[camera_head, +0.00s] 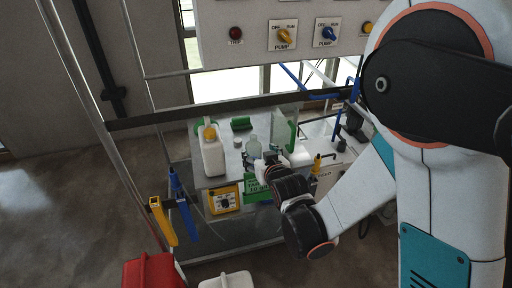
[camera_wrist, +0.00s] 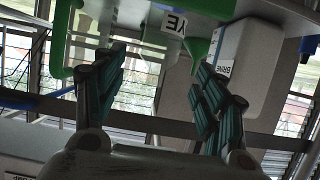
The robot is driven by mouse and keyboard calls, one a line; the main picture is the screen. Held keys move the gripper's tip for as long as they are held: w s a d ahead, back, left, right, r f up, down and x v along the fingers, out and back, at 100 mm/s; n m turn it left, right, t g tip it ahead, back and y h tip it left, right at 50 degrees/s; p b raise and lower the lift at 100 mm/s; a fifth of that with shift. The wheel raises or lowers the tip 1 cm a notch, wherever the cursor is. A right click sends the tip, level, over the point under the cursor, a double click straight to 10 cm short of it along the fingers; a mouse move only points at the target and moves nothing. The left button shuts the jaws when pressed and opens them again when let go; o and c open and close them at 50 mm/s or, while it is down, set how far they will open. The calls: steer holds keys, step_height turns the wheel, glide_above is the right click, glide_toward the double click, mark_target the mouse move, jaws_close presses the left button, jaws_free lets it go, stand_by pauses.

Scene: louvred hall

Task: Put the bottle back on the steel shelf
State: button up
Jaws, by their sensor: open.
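A small translucent pale-green bottle (camera_head: 254,148) stands upright on the grey steel shelf (camera_head: 234,163). My gripper (camera_head: 268,160) is just right of the bottle at the shelf's front. Whether they touch cannot be told. In the wrist view, where the scene appears upside down, my gripper (camera_wrist: 160,60) has its two dark green fingers spread well apart. Nothing is clearly held between them, and the small bottle is not clearly made out there.
A large white jug (camera_head: 212,154) with an orange cap stands left of the bottle; a white jug (camera_wrist: 238,65) also shows in the wrist view. A panel with knobs (camera_head: 284,36) hangs above. A red box (camera_head: 152,271) is on the floor.

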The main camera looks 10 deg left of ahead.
steer(key=shift+p+v, duration=0.3)
steer(key=shift+v, duration=1.5)
steer(key=shift+c, duration=0.2)
